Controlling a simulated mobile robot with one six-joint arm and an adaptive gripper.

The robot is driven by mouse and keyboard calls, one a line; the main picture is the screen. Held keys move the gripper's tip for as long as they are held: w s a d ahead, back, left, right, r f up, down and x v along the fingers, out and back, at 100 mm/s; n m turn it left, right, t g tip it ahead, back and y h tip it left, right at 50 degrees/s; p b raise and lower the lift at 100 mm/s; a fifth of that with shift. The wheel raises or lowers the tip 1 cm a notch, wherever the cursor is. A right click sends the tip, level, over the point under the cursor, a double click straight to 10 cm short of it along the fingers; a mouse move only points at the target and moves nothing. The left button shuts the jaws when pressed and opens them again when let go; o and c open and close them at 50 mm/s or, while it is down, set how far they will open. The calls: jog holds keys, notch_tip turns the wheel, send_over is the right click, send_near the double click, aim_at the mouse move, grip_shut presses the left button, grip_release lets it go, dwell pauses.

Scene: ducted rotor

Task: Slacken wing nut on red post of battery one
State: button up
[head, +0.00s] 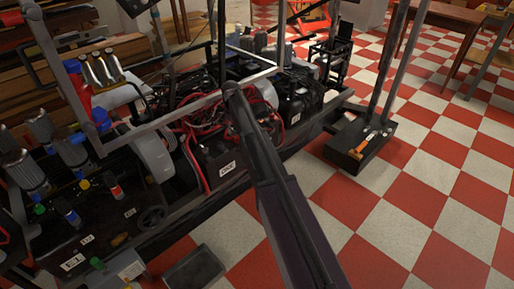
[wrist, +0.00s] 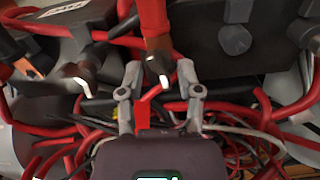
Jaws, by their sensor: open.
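Battery one (head: 212,172), a dark box with a white label reading ONE, sits in the machine's frame in the head view. My arm crosses in front of its right side, and red cables cover its top. The wing nut and red post cannot be made out in the head view. In the wrist view my gripper (wrist: 160,76) is open, one finger on each side of a dark metal fitting (wrist: 156,62) below a thick red cable. This may be the wing nut, but its shape is unclear. I see no clear contact with the fingers.
Red and black cables (wrist: 240,136) crowd around the fingers. A similar fitting with a pale tip (wrist: 83,78) lies to the left in the wrist view. A grey frame bar (head: 185,105) runs above the batteries. The checkered floor (head: 400,205) at right is mostly clear.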

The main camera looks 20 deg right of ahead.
jog(key=m, duration=0.4)
jog(key=shift+m, duration=0.3)
jog(key=m, duration=0.3)
jog(key=shift+m, duration=0.4)
jog(key=m, duration=0.3)
jog(key=shift+m, duration=0.4)
jog(key=m, duration=0.4)
jog(key=shift+r+m, duration=0.25)
jog(key=shift+m, duration=0.15)
notch_tip(320, 180, up, 14)
jog(key=p, duration=1.4)
jog(key=s+d+f+n+b, duration=0.3)
jog(key=s+f+n+b, duration=0.3)
jog(key=s+f+n, duration=0.1)
jog(key=s+d+f+n+b, duration=0.3)
jog(key=s+f+n+b, duration=0.4)
jog(key=s+n, duration=0.1)
jog(key=shift+n, duration=0.5)
jog(key=shift+s, duration=0.15)
